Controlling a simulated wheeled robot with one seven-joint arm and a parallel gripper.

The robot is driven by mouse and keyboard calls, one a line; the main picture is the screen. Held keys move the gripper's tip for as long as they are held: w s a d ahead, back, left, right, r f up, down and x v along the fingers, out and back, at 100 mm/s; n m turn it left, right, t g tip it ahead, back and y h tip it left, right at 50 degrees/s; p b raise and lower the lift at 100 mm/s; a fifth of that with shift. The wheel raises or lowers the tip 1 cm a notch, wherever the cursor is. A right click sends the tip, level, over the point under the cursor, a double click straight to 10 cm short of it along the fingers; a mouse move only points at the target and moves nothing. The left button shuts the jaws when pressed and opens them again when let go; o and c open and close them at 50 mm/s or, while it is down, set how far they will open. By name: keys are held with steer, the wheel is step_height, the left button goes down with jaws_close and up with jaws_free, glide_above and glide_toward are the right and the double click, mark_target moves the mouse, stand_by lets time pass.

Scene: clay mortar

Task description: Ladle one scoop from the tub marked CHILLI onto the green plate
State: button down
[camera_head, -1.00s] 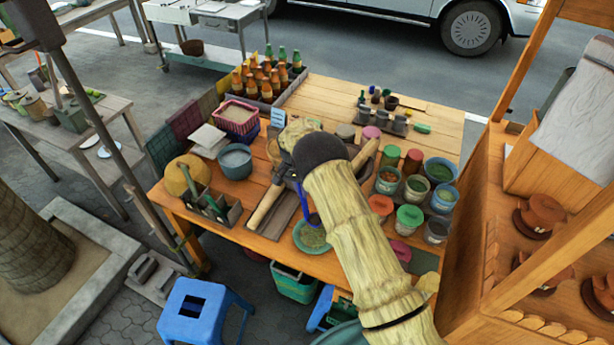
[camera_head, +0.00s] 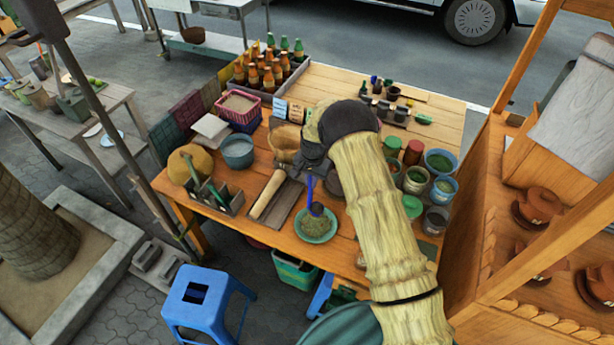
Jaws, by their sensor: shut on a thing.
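My gripper (camera_head: 313,168) is shut on a blue ladle (camera_head: 310,188), which hangs down from it. The ladle's bowl is over the far part of the green plate (camera_head: 301,228); I cannot tell if it touches. A greenish-brown heap lies on the plate. No label is readable, so I cannot tell which is marked CHILLI. My arm hides part of the tub group. What the ladle's bowl holds is unclear.
A wooden pestle (camera_head: 267,196) lies on a dark board left of the plate. A tan bowl (camera_head: 284,142), a blue-grey bowl (camera_head: 237,151) and a tool caddy (camera_head: 228,204) stand farther left. A bottle crate (camera_head: 288,82) is at the back. Blue stool (camera_head: 203,295) stands in front.

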steer(key=s+d+f+t+y+b, duration=0.2)
steer(key=d+y+b, duration=0.3)
steer(key=d+b, duration=0.1)
steer(key=s+d+f+t+y+b, duration=0.2)
steer(key=d+f+y+b, duration=0.1)
steer(key=d+y+b, duration=0.3)
steer(key=shift+s+d+b, duration=0.35)
steer(key=shift+s+d, duration=0.05)
steer(key=shift+d, duration=0.45)
stand_by(0.5)
